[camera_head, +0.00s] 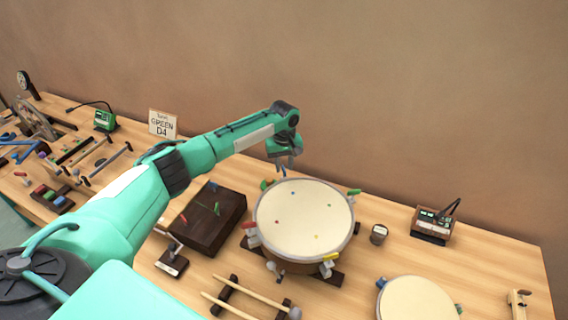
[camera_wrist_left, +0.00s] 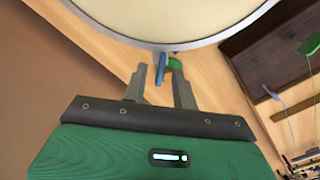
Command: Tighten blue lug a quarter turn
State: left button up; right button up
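The drum (camera_head: 303,222) with a cream head stands on a dark stand on the bench; part of its head (camera_wrist_left: 170,12) fills the top of the left wrist view. The blue lug (camera_wrist_left: 160,69) stands at the drum's rim, and a green piece (camera_wrist_left: 175,63) is just to its right. My left gripper (camera_wrist_left: 160,76) is open, its fingers apart with the blue lug between the tips; contact is not visible. In the head view my left gripper (camera_head: 284,166) is over the drum's far rim. My right gripper is not in view.
A red lug (camera_head: 249,226), a yellow lug (camera_head: 330,257) and a green lug (camera_head: 354,192) ring the drum. A dark box (camera_head: 207,222) stands left, a small metal cup (camera_head: 378,234) right. A sign (camera_head: 162,124) reads GREEN D4. A wall rises behind.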

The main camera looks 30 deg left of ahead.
pick_arm(q)
jog(key=shift+f, duration=0.25)
grip_shut()
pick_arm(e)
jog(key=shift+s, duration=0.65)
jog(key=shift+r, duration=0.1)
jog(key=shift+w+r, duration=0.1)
